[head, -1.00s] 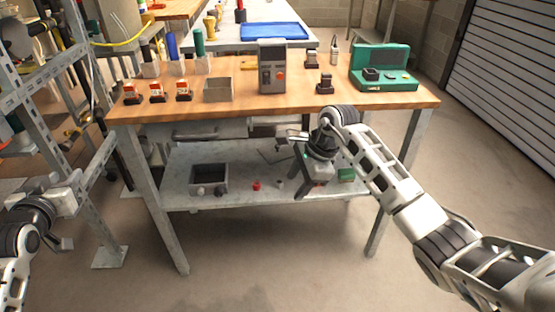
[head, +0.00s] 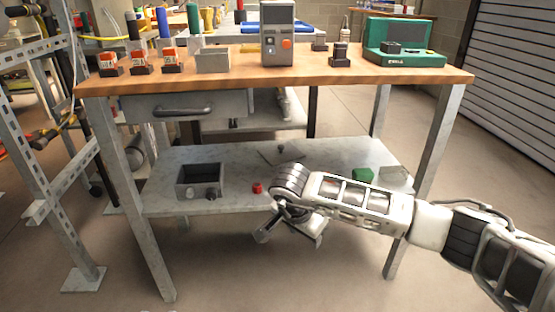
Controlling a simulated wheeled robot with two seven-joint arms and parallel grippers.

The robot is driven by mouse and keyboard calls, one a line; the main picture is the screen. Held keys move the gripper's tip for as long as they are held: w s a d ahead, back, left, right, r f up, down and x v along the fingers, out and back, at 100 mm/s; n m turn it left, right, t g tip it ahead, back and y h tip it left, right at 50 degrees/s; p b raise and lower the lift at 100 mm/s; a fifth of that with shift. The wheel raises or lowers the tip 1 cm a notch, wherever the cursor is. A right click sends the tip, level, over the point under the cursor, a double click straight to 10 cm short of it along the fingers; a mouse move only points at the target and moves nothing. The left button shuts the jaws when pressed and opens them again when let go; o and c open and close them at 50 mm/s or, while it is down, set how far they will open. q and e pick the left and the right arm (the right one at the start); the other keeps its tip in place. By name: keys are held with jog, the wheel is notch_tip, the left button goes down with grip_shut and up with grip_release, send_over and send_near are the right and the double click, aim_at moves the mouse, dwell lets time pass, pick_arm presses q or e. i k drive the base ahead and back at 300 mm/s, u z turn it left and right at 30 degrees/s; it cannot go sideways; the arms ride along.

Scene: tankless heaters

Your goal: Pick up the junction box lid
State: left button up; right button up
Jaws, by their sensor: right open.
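An open grey junction box (head: 200,181) sits on the left part of the metal lower shelf. A thin, flat grey plate (head: 268,158), which looks like the junction box lid, lies towards the back middle of the shelf. A small dark thing shows at its back edge. My right gripper (head: 290,238) is open and empty, in front of the shelf's front edge and lower in the picture than the plate. It is apart from the plate. My left gripper is out of view.
A red button (head: 257,188) stands right of the box. A green block (head: 362,175) and a pale grey piece (head: 397,175) lie at the shelf's right. The wooden top (head: 270,82) and drawer (head: 187,105) overhang the shelf. Table legs flank it.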

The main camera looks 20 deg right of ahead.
aim_at(274, 155)
jog(key=i, duration=1.3)
